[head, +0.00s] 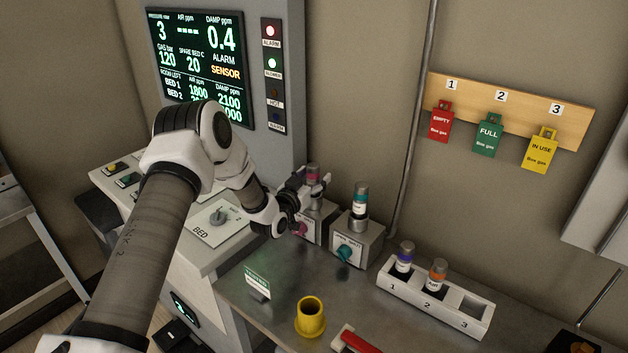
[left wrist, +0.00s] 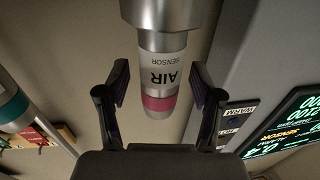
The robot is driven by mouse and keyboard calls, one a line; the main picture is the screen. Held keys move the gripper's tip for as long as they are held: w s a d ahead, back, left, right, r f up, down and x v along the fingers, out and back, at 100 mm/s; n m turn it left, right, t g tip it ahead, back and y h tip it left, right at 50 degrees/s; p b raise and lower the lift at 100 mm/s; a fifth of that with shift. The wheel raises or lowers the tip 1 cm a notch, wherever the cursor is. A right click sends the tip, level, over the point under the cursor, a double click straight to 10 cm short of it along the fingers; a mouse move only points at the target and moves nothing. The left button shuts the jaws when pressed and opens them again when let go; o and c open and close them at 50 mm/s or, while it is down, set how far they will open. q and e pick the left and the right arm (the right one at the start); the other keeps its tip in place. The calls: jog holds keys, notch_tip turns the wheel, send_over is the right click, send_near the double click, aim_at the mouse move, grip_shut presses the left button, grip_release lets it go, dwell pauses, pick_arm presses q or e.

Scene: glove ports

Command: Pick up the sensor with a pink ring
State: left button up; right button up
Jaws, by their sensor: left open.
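The sensor with a pink ring (head: 313,174) stands upright on the left grey socket box, beside my left gripper in the head view. In the left wrist view the sensor (left wrist: 162,72) is a grey and white cylinder labelled "AIR SENSOR" with a pink band. My left gripper (left wrist: 159,90) is open, with one finger on each side of the sensor and a visible gap to both. In the head view my left gripper (head: 308,186) partly hides the sensor and its box. My right gripper is not in view.
A teal-ringed sensor (head: 360,200) stands on the neighbouring box to the right. A numbered rack (head: 458,313) holds purple- and orange-ringed sensors in slots 1 and 2; slot 3 is empty. A yellow cup (head: 310,318) and small green sign (head: 257,283) stand on the metal bench.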

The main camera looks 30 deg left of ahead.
pick_arm(q)
jog(key=shift+w+f, duration=0.1)
jog(key=shift+w, duration=0.15)
jog(key=shift+s, duration=0.25)
jog(key=shift+c, duration=1.3)
grip_shut()
jog(key=shift+r, duration=0.2)
jog(key=shift+r, duration=0.1)
